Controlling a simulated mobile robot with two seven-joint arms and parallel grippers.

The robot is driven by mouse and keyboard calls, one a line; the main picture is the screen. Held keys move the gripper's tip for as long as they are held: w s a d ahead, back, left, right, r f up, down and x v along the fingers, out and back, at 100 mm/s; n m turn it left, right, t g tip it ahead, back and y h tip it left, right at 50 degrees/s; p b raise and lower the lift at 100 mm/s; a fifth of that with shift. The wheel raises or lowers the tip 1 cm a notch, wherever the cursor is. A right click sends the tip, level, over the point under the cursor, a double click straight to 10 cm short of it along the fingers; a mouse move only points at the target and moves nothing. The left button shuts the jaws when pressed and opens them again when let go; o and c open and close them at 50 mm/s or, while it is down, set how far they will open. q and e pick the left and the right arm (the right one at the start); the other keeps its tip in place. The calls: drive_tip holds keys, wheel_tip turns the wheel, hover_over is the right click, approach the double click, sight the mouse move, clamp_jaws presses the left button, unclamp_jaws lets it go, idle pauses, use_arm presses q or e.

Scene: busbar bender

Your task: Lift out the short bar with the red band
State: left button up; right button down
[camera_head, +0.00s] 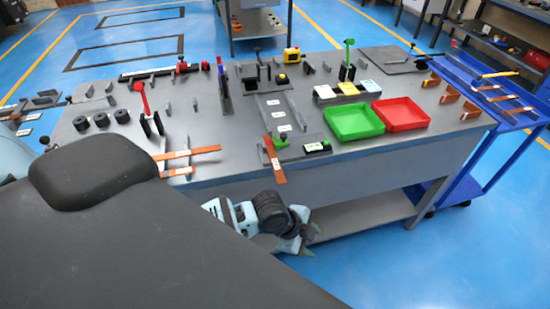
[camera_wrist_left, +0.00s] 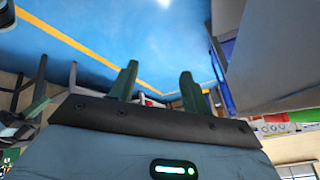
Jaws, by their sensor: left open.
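Several copper-coloured bars show in the head view. One bar (camera_head: 272,160) lies at the front middle of the grey workbench (camera_head: 225,165) and sticks out over its front edge. Another bar (camera_head: 192,153) lies at the front left. More bars, one of them a labelled bar (camera_head: 505,88), rest on the blue cart at right. I cannot make out a red band on any bar. My left gripper (camera_head: 308,236) is below the bench's front edge, apart from every bar. In the left wrist view its green fingers (camera_wrist_left: 157,88) are spread with nothing between them. My right gripper is out of view.
A green tray (camera_head: 353,121) and a red tray (camera_head: 401,113) stand on the bench. A red-handled tool (camera_head: 144,100) and black rollers (camera_head: 101,120) are at left. The blue cart (camera_head: 462,72) stands close to the bench's right end. A lower shelf (camera_head: 365,214) lies beneath the bench top.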

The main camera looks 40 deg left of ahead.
sight(281, 179)
use_arm(q)
drive_tip(key=w+a+r+m+g+y, duration=0.1)
drive_tip(key=w+a+r+m, duration=0.1)
drive_tip(key=r, duration=0.4)
drive_tip(key=w+a+r+m+g+y, duration=0.1)
drive_tip(key=w+a+r+m+y, duration=0.1)
drive_tip(key=a+r+m, duration=0.2)
drive_tip(key=w+a+r+m+g+y, duration=0.1)
drive_tip(key=w+a+r+m+g, duration=0.1)
drive_tip(key=a+r, duration=0.5)
drive_tip(key=shift+w+a+r+m+y+b, duration=0.35)
drive_tip(key=shift+w+r+m, duration=0.2)
drive_tip(key=shift+m, duration=0.45)
drive_tip(key=shift+a+f, duration=0.15)
drive_tip(key=shift+f, duration=1.65)
drive_tip(key=shift+a+f, duration=0.1)
drive_tip(key=shift+f, duration=1.65)
drive_tip(key=shift+f, duration=0.25)
clamp_jaws()
